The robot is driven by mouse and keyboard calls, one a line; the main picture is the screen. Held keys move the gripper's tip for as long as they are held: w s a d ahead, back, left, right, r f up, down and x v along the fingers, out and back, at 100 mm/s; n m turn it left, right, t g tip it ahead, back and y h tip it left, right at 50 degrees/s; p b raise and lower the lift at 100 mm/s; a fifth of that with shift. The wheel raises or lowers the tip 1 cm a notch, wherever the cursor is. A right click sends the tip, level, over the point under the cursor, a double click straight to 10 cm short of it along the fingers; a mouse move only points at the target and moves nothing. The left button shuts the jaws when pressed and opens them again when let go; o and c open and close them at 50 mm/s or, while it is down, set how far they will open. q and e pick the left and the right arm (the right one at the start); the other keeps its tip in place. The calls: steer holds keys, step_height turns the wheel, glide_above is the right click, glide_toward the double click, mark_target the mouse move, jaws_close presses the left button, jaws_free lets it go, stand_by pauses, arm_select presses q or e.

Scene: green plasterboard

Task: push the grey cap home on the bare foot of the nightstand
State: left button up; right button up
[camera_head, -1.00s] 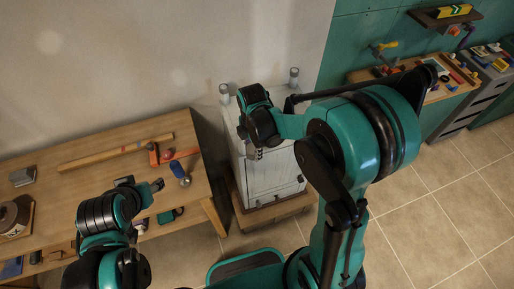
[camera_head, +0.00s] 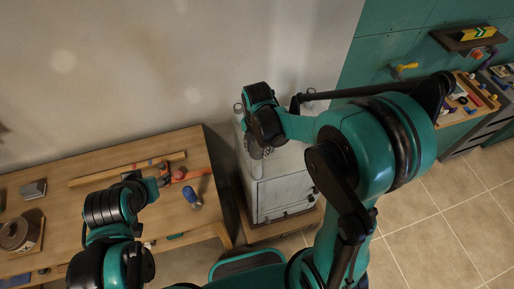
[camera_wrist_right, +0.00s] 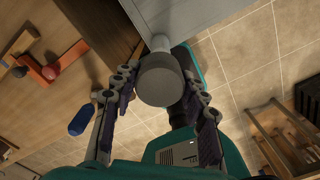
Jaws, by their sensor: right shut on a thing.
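The pale nightstand (camera_head: 285,190) stands feet up beside the workbench, one grey foot (camera_head: 238,108) showing at its back left corner. My right gripper (camera_head: 256,152) is over its near left top corner. In the right wrist view, the round grey cap (camera_wrist_right: 160,82) sits between the fingers of my right gripper (camera_wrist_right: 158,108), which is shut on it. A narrower grey foot (camera_wrist_right: 160,43) shows behind the cap, in line with it at the nightstand's corner. The cap hides how far it sits on the foot. My left gripper (camera_head: 160,180) is over the workbench; its jaw opening is unclear.
The wooden workbench (camera_head: 60,200) at left holds a blue-handled tool (camera_head: 192,196), a red clamp-like tool (camera_head: 180,174) and a long wooden bar (camera_head: 110,172). The nightstand rests on a low wooden platform (camera_head: 265,232). Tiled floor (camera_head: 440,220) is open at right.

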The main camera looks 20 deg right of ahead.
mark_target(257, 163)
steer(key=shift+s+f+b, duration=0.15)
steer(key=shift+f+b, duration=0.45)
steer(key=shift+f, duration=0.1)
step_height(257, 163, down, 4)
steer(key=b, duration=0.3)
steer(key=shift+f+b, duration=0.15)
steer(key=shift+b, duration=0.15)
steer(key=shift+f+b, duration=1.95)
steer(key=shift+f, duration=0.15)
steer(key=o, duration=1)
steer(key=shift+r, duration=0.1)
step_height(257, 163, up, 12)
